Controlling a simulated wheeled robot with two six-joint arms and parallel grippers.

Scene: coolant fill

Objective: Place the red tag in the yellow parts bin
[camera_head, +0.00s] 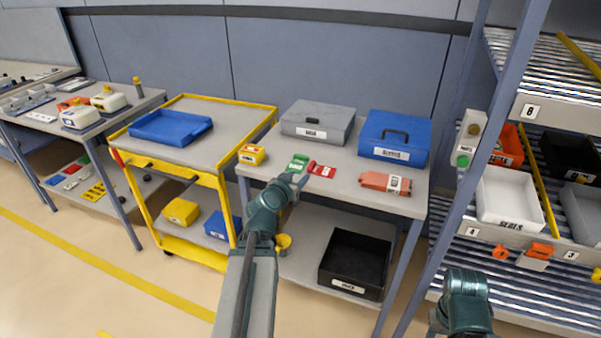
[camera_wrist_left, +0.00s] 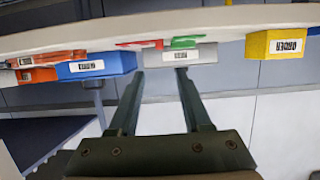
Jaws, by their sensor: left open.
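The red tag (camera_head: 322,170) lies flat on the grey table, just right of a green tag (camera_head: 298,163). In the left wrist view, the red tag (camera_wrist_left: 139,45) shows as a thin strip near the table edge. My left gripper (camera_head: 299,181) is open and empty at the table's front edge, close to both tags and apart from the red one. Its two fingers (camera_wrist_left: 160,74) are spread in the wrist view. A small yellow bin (camera_head: 251,155) with a label stands on the table's left end. Another yellow bin (camera_head: 181,211) sits on the cart's lower shelf; I cannot read its label.
A grey case (camera_head: 318,121) and a blue case (camera_head: 395,139) stand behind the tags. A red-orange part (camera_head: 385,183) lies to the right. A black bin (camera_head: 356,265) is on the shelf below. The yellow cart (camera_head: 229,165) stands close on the left, the rack on the right.

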